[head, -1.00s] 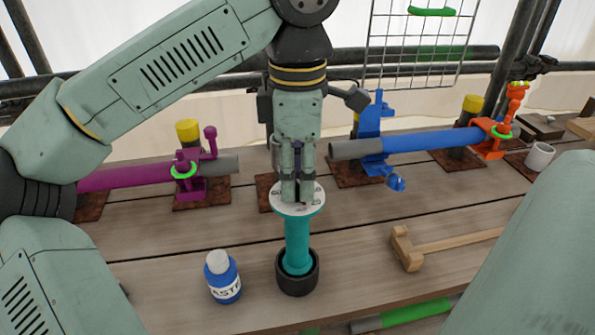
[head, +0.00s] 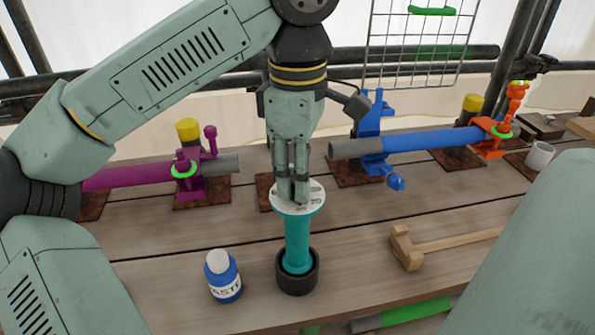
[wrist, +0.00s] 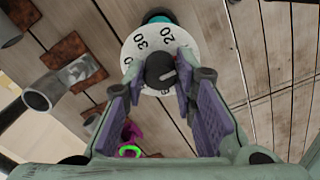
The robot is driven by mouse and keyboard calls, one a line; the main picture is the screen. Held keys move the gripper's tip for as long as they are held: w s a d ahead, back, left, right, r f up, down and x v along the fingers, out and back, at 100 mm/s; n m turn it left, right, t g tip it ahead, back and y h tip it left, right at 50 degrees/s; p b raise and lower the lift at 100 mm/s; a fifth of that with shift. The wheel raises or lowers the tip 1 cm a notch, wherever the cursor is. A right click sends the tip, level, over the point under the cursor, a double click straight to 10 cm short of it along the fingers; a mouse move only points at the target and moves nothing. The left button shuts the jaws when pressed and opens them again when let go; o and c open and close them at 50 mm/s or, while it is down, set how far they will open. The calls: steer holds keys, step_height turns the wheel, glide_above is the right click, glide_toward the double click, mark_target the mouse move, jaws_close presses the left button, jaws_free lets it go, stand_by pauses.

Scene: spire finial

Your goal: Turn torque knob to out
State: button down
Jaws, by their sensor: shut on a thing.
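The torque knob (wrist: 160,70) is a dark round knob with a pale pointer line, at the centre of a white dial (wrist: 140,45). The dial reads 30 and 20 on its far side in the wrist view; its near part is partly hidden by the fingers. In the head view the white dial (head: 314,205) tops an upright teal post (head: 297,240) standing in a black round holder (head: 297,284). My gripper (head: 293,193) points down onto the dial, and its two fingers are shut on the knob, one on each side. The knob is hidden in the head view.
A blue paste bottle (head: 223,278) stands left of the holder. A wooden mallet (head: 440,243) lies to the right. Behind are a purple clamped tube (head: 125,178) and a blue tube (head: 430,139) in stands. The bench front between bottle and holder is clear.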

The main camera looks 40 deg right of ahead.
steer(key=c, duration=1.3)
jaws_free()
step_height(320, 180, up, 8)
steer(key=shift+f, duration=0.2)
steer(key=shift+f, duration=0.1)
